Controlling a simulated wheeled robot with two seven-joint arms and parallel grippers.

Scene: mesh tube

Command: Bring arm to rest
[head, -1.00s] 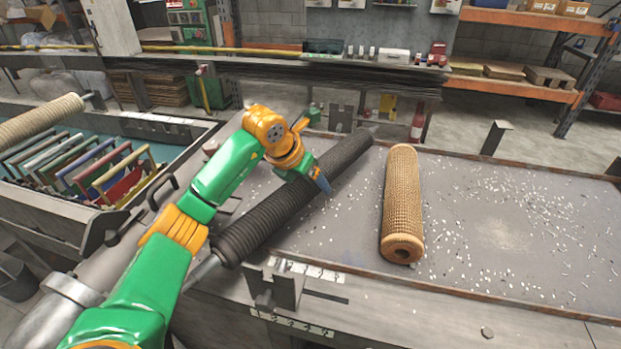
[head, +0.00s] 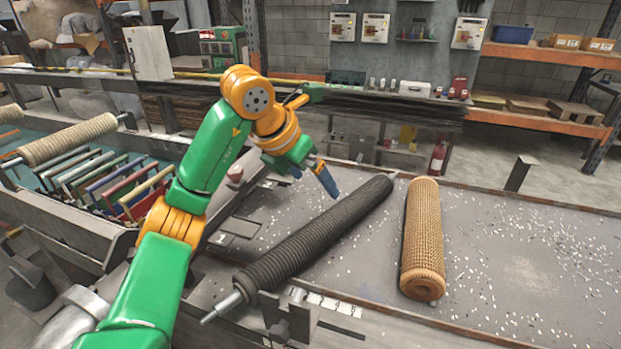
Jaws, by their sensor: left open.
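My left arm (head: 212,160), green and orange, reaches in from the lower left with its elbow bent. My left gripper (head: 314,181), with blue fingertips, is open and empty. It hangs above the table, behind and to the left of the black ribbed roller (head: 318,236), apart from it as far as I can tell. The black roller lies slantwise with its metal shaft end toward the front. A tan mesh tube (head: 423,240) lies on the table to the right of the roller. My right gripper is not in view.
The grey table (head: 520,265) is strewn with pale chips and has raised edges. A slotted metal bracket (head: 290,318) stands at its front edge. At left, a beige roller (head: 68,139) lies over a bin of coloured frames (head: 100,180). Shelves (head: 550,52) stand behind.

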